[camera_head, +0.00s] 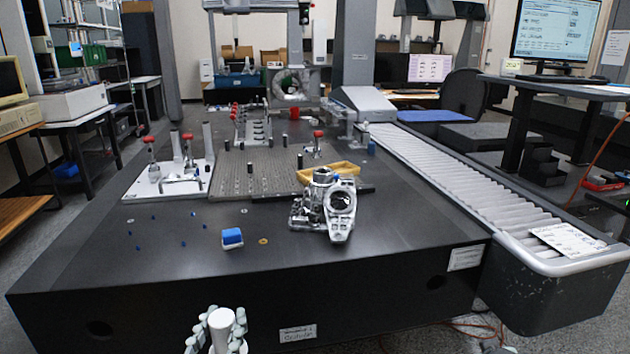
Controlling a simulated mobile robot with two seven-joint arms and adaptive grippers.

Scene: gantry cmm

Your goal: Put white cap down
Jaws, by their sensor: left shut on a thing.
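My left gripper (221,322) shows at the bottom of the head view, in front of the black table's front face. Its pale grey fingers are shut around a white cap (221,331), which looks like a short upright white cylinder. The lower part of the cap and the rest of the gripper are cut off by the frame edge. The black table (330,265) stretches away beyond the gripper. My right gripper is not in view.
A blue and white block (232,238) lies near the table's front. A metal casting (340,212) stands right of it, before a yellow tray (340,172). A grey perforated plate (255,178) lies behind. A roller conveyor (460,185) runs along the right. The front-left tabletop is mostly clear.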

